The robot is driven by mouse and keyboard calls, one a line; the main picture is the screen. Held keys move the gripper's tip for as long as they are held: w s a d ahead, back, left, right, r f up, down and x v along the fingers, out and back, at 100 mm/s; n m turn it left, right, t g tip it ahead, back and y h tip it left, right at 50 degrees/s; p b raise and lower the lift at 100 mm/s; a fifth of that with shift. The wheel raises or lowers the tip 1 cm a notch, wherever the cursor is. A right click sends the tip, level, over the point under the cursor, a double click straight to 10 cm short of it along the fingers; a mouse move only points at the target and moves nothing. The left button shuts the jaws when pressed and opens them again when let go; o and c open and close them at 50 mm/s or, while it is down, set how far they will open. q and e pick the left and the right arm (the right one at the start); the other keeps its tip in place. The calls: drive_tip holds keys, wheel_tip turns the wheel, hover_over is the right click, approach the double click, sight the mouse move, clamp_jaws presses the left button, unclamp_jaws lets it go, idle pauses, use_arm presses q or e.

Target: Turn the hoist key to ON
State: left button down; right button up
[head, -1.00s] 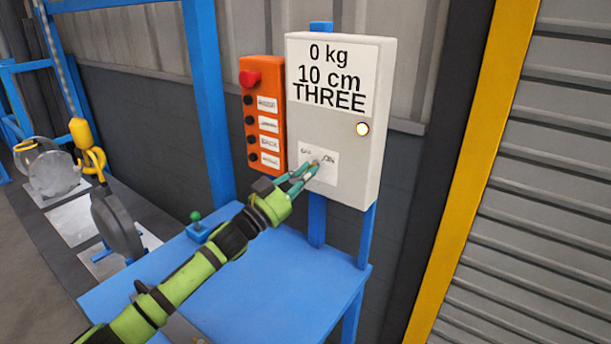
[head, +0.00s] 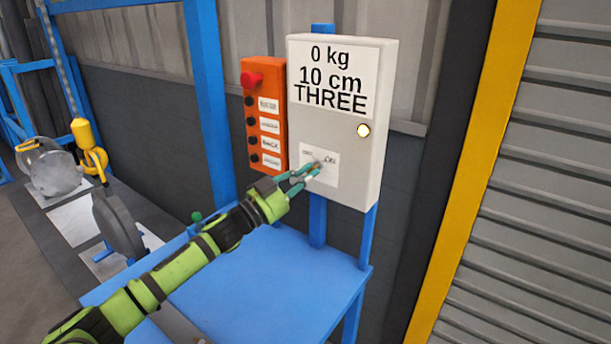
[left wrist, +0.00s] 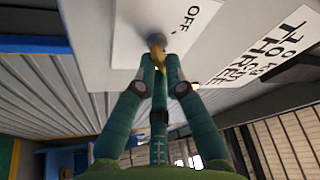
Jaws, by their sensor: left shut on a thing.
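The hoist key (left wrist: 156,40) is a small brass-coloured key on a white plate (head: 333,175) low on the front of the grey control box (head: 372,80). The plate carries OFF and ON marks; OFF shows in the left wrist view beside the key. My left gripper (head: 314,170) is at the plate, and it also shows in the left wrist view (left wrist: 158,62). Its teal fingers are shut on the key and partly hide it. I cannot tell the key's exact angle. My right gripper is not in view.
The box's panel reads 0 kg, 10 cm, THREE, with a lit lamp (head: 363,130) below. An orange button box (head: 263,110) with a red knob hangs close to its left. A blue table (head: 290,280) stands below. Yellow hoist hook (head: 90,150) is at far left.

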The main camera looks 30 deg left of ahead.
use_arm(q)
drive_tip(key=c, duration=1.3)
unclamp_jaws()
drive_tip(key=v, duration=1.2)
